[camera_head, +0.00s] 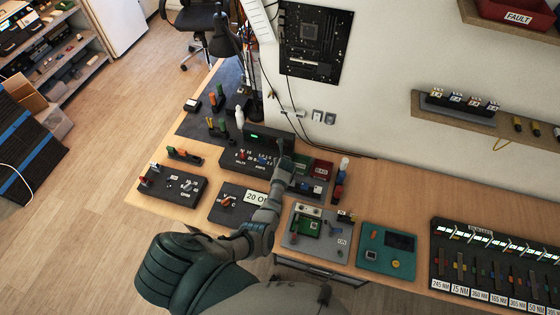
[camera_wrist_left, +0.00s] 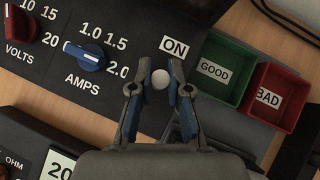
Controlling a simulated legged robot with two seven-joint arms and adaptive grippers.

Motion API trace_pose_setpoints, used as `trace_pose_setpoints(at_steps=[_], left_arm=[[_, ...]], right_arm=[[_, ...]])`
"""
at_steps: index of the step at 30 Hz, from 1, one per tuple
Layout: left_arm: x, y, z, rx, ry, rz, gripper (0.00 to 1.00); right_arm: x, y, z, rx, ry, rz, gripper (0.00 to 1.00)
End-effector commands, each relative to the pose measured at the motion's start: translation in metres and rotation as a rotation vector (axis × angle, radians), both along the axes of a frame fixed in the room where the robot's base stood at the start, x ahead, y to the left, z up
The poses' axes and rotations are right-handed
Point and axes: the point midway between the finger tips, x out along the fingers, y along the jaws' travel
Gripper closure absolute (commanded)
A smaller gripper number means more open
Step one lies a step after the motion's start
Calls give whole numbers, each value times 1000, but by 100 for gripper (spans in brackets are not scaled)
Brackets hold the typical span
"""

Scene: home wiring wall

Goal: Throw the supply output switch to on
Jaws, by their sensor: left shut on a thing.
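The bench power supply (camera_head: 233,158) is a dark box with a green display on the wooden bench. In the left wrist view its panel (camera_wrist_left: 40,75) carries a red VOLTS knob (camera_wrist_left: 17,25), a blue AMPS knob (camera_wrist_left: 85,56) and an ON label (camera_wrist_left: 174,47). The output switch (camera_wrist_left: 160,79) shows as a round white tip just below the ON label. My left gripper (camera_wrist_left: 158,90) is shut on it, with blue finger pads either side. In the head view my left gripper (camera_head: 283,162) covers the supply's right end. The switch's lever is hidden. My right gripper is out of view.
A green GOOD bin (camera_wrist_left: 222,69) and a red BAD bin (camera_wrist_left: 273,97) stand close to the right of the gripper. Boards and meters lie along the front of the bench (camera_head: 400,205). A desk lamp (camera_head: 225,40) stands behind.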

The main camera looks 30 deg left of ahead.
Motion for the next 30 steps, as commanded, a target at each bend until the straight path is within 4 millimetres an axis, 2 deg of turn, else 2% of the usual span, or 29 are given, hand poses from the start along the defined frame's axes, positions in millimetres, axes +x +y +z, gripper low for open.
trace_pose_setpoints(at_steps=[1,9,18,30], left_arm=[[6,1,2,-11,34,1,100],[13,3,-5,-63,250,1,100],[18,5,-7,-98,403,0,100],[18,5,-6,-110,462,-1,100]], right_arm=[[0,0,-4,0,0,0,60],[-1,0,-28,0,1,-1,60],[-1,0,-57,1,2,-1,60],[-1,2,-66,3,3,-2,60]])
